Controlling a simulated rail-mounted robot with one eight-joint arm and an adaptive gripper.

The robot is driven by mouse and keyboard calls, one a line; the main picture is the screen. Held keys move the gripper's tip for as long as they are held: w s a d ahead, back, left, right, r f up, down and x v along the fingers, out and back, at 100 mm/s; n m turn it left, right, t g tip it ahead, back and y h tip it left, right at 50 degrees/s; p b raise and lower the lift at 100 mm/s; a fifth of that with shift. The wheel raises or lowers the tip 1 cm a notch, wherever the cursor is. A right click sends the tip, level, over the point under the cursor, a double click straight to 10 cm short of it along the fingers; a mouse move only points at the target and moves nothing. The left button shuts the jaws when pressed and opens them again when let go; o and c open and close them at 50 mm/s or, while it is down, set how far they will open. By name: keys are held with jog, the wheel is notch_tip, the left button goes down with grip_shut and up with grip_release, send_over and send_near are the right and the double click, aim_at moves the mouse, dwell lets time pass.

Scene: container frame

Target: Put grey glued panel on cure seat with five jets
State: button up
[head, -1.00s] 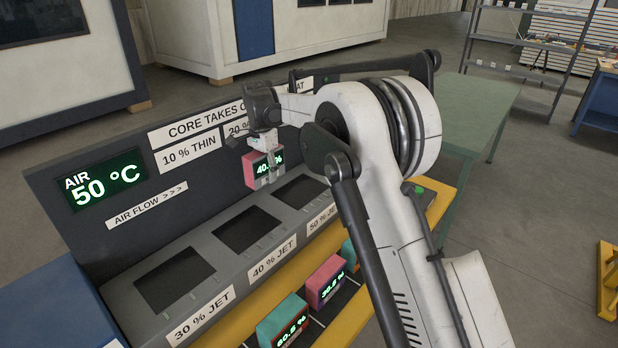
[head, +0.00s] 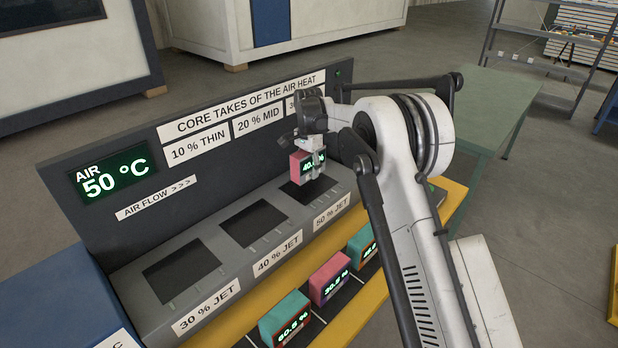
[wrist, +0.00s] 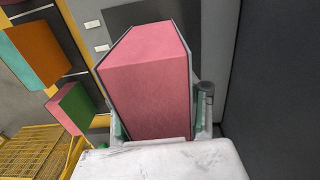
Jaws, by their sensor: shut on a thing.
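My gripper (head: 314,162) is shut on a pink block (head: 297,164). The block has a dark front with a green reading that starts with 40; the finger hides the rest. It is upright, over the dark 50 % JET seat (head: 322,187), and partly hides it. I cannot tell whether it touches the seat. In the wrist view the pink block (wrist: 150,90) fills the middle, between the fingers. The 40 % JET seat (head: 253,222) and 30 % JET seat (head: 182,268) are empty. I see no grey panel and no seat labelled with five jets.
A yellow-edged front shelf holds a teal 60.5 % block (head: 280,315), a pink block (head: 325,272) and another teal block (head: 360,243). A back panel (head: 220,175) rises behind the seats, with a 50 °C air display (head: 112,174). A green table (head: 485,105) stands right.

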aim_at(309, 185)
jog(key=shift+d+f+p, duration=0.1)
jog(key=shift+f+p, duration=0.3)
jog(key=shift+f, duration=1.6)
jog(key=shift+f, duration=0.2)
jog(key=o, duration=1.3)
jog(key=shift+o, duration=0.2)
jog(key=shift+r, duration=0.1)
